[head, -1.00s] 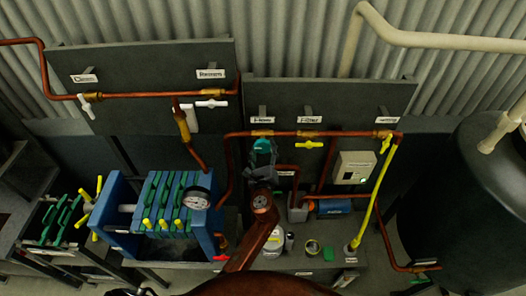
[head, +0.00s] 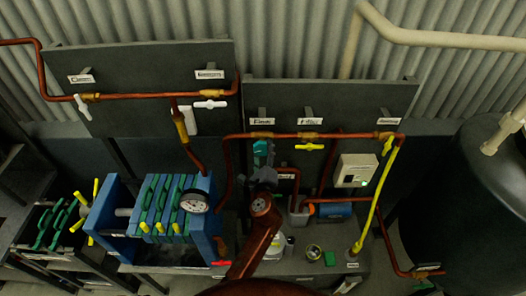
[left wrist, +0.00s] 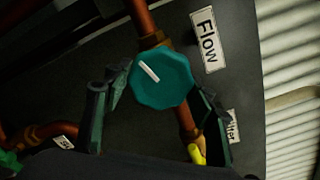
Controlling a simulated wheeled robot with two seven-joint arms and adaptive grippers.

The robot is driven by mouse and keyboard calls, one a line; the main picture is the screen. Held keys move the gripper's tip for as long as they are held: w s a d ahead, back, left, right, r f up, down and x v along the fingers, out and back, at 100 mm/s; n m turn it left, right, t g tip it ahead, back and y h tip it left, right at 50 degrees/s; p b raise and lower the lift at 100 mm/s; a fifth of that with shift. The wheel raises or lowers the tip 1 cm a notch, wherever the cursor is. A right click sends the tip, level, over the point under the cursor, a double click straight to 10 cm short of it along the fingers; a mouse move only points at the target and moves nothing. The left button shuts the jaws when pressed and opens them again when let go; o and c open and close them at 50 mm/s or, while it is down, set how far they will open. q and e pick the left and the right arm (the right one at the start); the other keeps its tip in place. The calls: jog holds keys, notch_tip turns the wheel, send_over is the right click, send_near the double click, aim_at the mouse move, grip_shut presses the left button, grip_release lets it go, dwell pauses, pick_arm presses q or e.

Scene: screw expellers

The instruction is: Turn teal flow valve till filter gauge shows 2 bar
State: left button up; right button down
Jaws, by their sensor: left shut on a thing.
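The teal flow valve (head: 262,148) is a faceted knob on the copper pipe under the left label of the right panel. In the left wrist view the knob (left wrist: 165,82) shows face on, with a white mark slanting from upper left to lower right, beside the "Flow" label (left wrist: 208,40). My left gripper (head: 263,160) is at the knob, its dark fingers on either side, shut on it; the gripper also shows in the left wrist view (left wrist: 158,88). The filter gauge (head: 194,201) is a round white dial on the blue filter press (head: 205,225); its reading is too small to tell. My right gripper is out of view.
A yellow-handled valve (head: 309,147) and another yellow one (head: 387,146) sit on the same pipe to the right. A white-handled valve (head: 210,104) is on the left panel. A grey box (head: 355,170), a yellow pipe (head: 374,210) and a dark tank (head: 480,200) stand right.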

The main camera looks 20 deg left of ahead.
pick_arm(q)
jog(key=o, duration=1.2)
